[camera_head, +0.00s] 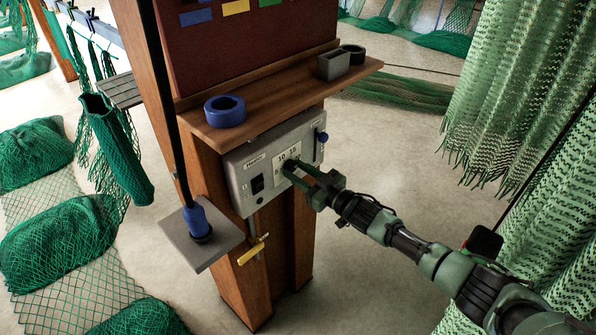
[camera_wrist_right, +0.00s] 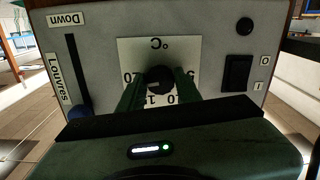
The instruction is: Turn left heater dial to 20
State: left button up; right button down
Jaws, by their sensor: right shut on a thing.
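The grey heater panel (camera_head: 240,176) is fixed to a wooden post, with a white °C scale plate (camera_head: 293,147) showing numbers such as 10 and 15. My right gripper (camera_head: 290,168) reaches in from the right and is shut on the heater dial. In the right wrist view the dark round dial (camera_wrist_right: 159,78) sits between the two green fingers of the right gripper (camera_wrist_right: 159,84). There the scale appears upside down, with 20 at the left and 5 at the right. I cannot read the dial's setting. My left gripper is not in view.
A black rocker switch (camera_head: 257,185) is left of the dial, and a louvres slider with a blue knob (camera_head: 322,136) is right of it. A wooden shelf (camera_head: 270,98) juts out above, bearing a blue ring (camera_head: 225,111). Green nets (camera_head: 520,85) hang at the right.

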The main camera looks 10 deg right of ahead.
jog(key=shift+m, duration=0.9)
jog(key=shift+f, duration=0.1)
jog(key=c, duration=1)
grip_release()
jog(key=b+v, duration=0.1)
jog(key=v, duration=0.7)
jog(key=shift+b, duration=0.35)
